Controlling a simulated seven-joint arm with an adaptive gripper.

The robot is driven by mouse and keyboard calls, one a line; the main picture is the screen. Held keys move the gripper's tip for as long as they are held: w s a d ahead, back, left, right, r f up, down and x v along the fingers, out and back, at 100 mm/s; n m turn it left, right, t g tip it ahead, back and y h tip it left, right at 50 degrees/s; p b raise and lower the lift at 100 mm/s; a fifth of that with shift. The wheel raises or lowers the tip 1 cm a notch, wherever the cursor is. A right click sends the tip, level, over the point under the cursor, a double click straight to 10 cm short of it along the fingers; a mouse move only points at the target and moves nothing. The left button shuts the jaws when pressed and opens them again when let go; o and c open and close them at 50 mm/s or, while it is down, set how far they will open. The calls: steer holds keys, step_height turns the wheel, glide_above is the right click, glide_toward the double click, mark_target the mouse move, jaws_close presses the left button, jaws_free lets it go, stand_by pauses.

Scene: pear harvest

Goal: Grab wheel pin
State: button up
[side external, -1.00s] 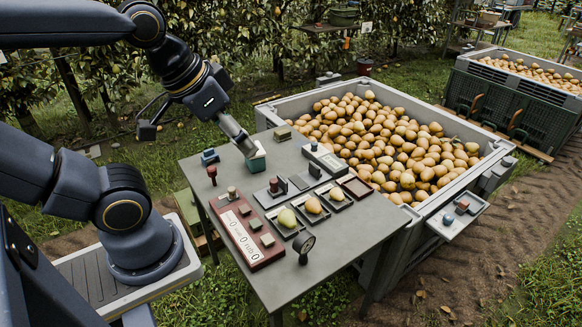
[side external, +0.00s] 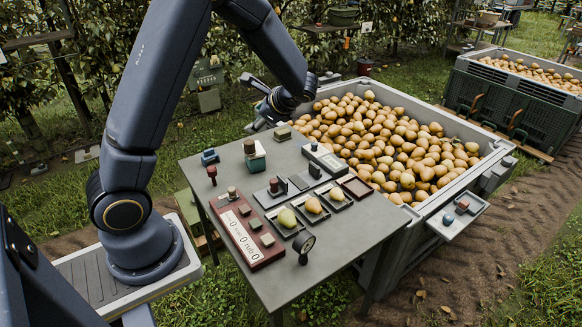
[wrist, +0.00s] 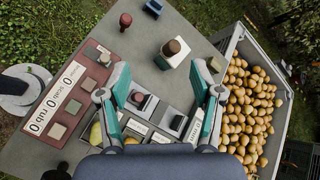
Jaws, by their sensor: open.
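I cannot tell for sure which piece is the wheel pin. My gripper (side external: 248,103) is open and empty, raised above the far left table edge. In the wrist view its teal fingers (wrist: 160,72) are spread wide. A round brown knob on a pale and green base (wrist: 172,48) shows beyond and between the fingertips, apart from them; it stands upright on the table (side external: 253,155). A dark red knobbed pin (side external: 211,172) stands to its left and also shows in the wrist view (wrist: 125,20). A small blue piece (side external: 209,156) lies near it.
A big bin of pears (side external: 500,158) adjoins on the right. The table's front part is clear.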

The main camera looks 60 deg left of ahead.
steer(key=a+f+m+g+y, duration=0.1)
steer(key=a+f+m+y, duration=0.15)
steer(key=f, duration=0.65)
steer(key=m+g, duration=0.2)
glide_toward(212, 168)
steer(key=x, duration=1)
steer(key=shift+s+a+f, duration=0.1)
jaws_close()
